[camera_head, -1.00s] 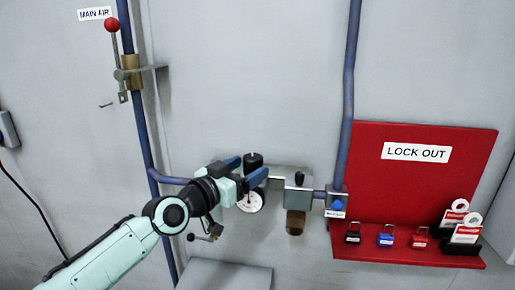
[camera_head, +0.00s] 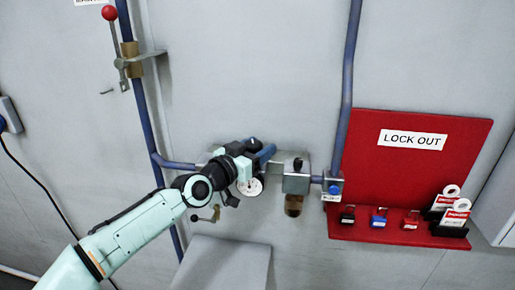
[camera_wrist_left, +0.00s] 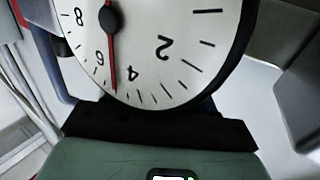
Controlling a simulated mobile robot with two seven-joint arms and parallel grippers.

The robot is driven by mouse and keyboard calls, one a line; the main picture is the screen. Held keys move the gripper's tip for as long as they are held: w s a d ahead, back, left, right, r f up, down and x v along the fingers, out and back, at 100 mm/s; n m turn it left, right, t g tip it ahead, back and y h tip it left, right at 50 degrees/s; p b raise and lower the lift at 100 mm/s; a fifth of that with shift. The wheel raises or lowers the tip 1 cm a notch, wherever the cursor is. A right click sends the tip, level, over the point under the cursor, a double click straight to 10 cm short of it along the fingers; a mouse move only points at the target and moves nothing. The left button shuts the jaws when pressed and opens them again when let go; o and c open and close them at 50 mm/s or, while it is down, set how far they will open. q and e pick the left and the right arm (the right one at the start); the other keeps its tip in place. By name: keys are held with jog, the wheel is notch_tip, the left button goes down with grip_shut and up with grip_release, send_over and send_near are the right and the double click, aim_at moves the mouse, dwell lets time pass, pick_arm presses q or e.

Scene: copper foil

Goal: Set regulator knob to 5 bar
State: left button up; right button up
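The regulator's black knob (camera_head: 253,142) shows only at its top in the head view, with the rest behind my left gripper (camera_head: 251,151). The gripper's blue fingers lie on either side of the knob; I cannot tell whether they press on it. The white pressure gauge (camera_head: 250,187) sits just below the gripper. In the left wrist view the gauge dial (camera_wrist_left: 150,45) appears upside down and close. Its red needle (camera_wrist_left: 114,65) points between 4 and 6, near 5. The knob and fingertips are not clear in that view. My right gripper is not in view.
A metal block (camera_head: 296,178) and a blue valve (camera_head: 335,189) continue the line to the right. A red lockout board (camera_head: 400,175) holds padlocks and tags. A red-knobbed lever (camera_head: 109,13) is upper left. A grey box (camera_head: 225,265) stands below the gauge.

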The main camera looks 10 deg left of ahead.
pick_arm(q)
jog(key=shift+d+f+m+g+h+b, duration=0.1)
jog(key=shift+f+m+g+h+b, duration=0.05)
jog(key=shift+m+g+h+b, duration=0.4)
jog(key=shift+h, duration=0.45)
jog(key=shift+s+d+r+m+g+h, duration=0.1)
jog(key=shift+m+g+h, duration=0.4)
jog(key=shift+m, duration=0.05)
jog(key=shift+s+r+m+g+h, duration=0.1)
jog(key=shift+m+g+h, duration=0.35)
jog(key=shift+m+h, duration=0.05)
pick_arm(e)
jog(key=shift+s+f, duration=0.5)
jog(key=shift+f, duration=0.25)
pick_arm(q)
jog(key=o, duration=1)
jog(key=shift+c, duration=0.2)
